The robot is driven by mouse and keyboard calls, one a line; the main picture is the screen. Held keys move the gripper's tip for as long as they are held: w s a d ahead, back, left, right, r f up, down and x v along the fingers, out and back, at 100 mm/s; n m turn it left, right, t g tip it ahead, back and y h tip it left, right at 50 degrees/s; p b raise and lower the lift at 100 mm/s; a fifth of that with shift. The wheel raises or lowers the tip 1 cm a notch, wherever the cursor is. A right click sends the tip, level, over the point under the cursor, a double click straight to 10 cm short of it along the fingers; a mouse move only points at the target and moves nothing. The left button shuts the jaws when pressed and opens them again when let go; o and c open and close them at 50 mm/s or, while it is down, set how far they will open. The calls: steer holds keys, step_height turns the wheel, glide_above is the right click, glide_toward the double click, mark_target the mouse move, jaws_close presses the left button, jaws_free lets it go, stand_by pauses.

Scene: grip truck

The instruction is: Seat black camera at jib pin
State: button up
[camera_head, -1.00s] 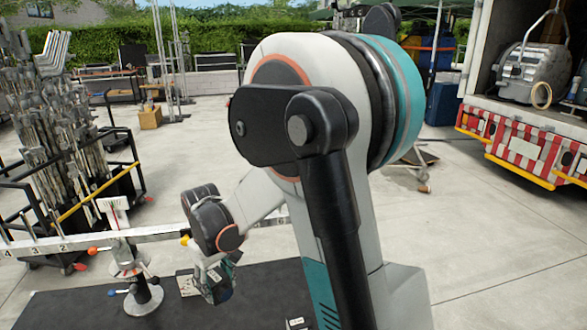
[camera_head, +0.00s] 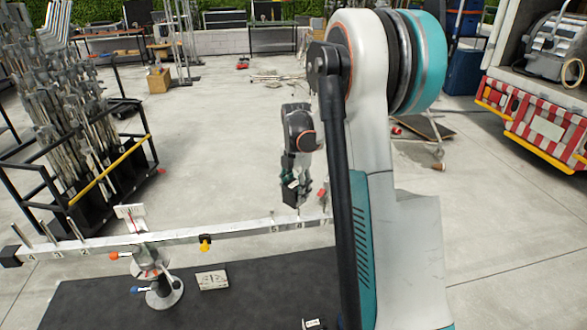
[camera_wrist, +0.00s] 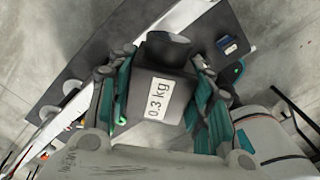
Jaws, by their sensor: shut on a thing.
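The black camera (camera_wrist: 140,98) carries a "0.3 kg" label and has a dark round lens end in the wrist view. It shows as a small dark block (camera_head: 292,197) in the head view. My gripper (camera_wrist: 160,105) is shut on it, with a teal finger on each side. In the head view my gripper (camera_head: 290,180) hangs near the right end of the pale jib beam (camera_head: 170,236), with the camera just above the beam in the picture. Whether they touch I cannot tell. Thin pins stand on the beam's left part. My arm hides the right end.
The beam rests on a round-based stand (camera_head: 163,290) on a dark mat (camera_head: 230,305). A pale labelled block (camera_head: 212,280) lies on the mat. A rack of stands (camera_head: 80,150) is at left; open concrete lies behind.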

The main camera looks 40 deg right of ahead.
steer(key=shift+w+d+r+n, duration=0.2)
steer(key=shift+d+r+n, duration=0.15)
steer(key=shift+d, duration=0.25)
steer(key=shift+w+d+r+n, duration=0.15)
steer(key=shift+d+r+n, duration=0.05)
steer(key=shift+d+n, duration=0.3)
steer(key=shift+f+b, duration=2.65)
steer(key=shift+f, duration=2.1)
steer(key=o, duration=1.1)
steer(key=shift+c, duration=0.2)
step_height(320, 180, up, 12)
